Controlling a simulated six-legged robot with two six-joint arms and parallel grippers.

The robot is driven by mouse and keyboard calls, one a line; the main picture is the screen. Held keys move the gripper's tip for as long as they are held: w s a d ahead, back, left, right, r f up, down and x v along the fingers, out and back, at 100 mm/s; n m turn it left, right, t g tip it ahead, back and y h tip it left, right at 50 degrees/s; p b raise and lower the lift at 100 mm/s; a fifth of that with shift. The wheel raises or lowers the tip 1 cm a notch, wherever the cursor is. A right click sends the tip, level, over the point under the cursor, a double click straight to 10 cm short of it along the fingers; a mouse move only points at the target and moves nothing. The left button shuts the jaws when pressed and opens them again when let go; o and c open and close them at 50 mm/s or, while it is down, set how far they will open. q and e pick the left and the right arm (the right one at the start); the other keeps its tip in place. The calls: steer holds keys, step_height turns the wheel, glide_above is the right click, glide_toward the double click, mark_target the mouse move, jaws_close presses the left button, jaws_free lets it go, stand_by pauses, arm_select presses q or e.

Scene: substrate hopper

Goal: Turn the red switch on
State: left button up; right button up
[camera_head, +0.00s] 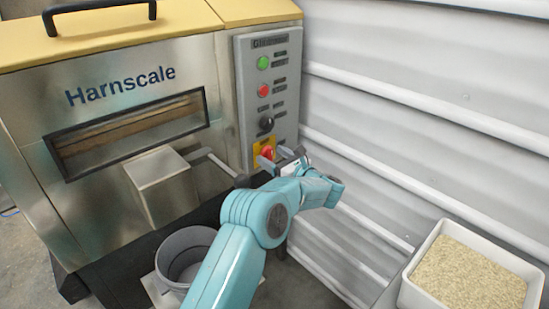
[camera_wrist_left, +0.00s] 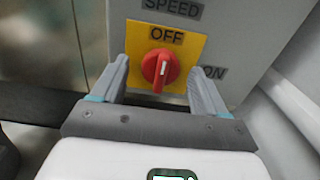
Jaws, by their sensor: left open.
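The red switch (camera_head: 267,153) is a rotary knob on a yellow plate (camera_head: 259,146) low on the grey control panel (camera_head: 287,99). In the left wrist view the red switch (camera_wrist_left: 160,68) has a white mark pointing up at the OFF label, and the ON label (camera_wrist_left: 213,73) is to its right. My left gripper (camera_head: 278,158) is at the panel in front of the switch. In the left wrist view my left gripper (camera_wrist_left: 158,80) is open, with one finger on each side of the knob and a gap to it. My right gripper is not in view.
The panel also carries a green button (camera_head: 263,62), a red button (camera_head: 263,90) and a black knob (camera_head: 266,123). The Harnscale hopper (camera_head: 120,110) stands at the left. A grey bucket (camera_head: 186,254) sits below it. A white bin of grain (camera_head: 468,275) is at the lower right, by a corrugated wall (camera_head: 420,110).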

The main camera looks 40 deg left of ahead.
arm_select(q)
steer(key=c, duration=1.1)
steer(key=shift+o, duration=0.2)
steer(key=shift+f, duration=0.1)
steer(key=m+b, duration=0.2)
steer(key=shift+f+m, duration=0.1)
steer(key=shift+m, duration=0.3)
steer(key=m, duration=0.3)
steer(key=shift+w+m+b, duration=0.1)
steer(key=shift+m+b, duration=0.2)
steer(key=m, duration=0.4)
steer(key=shift+m+p, duration=0.35)
steer(key=shift+m, duration=0.05)
steer(key=m+p, duration=0.1)
steer(key=m, duration=0.3)
steer(key=shift+p, duration=0.35)
steer(key=shift+m+p, duration=0.5)
steer(key=shift+m, duration=0.8)
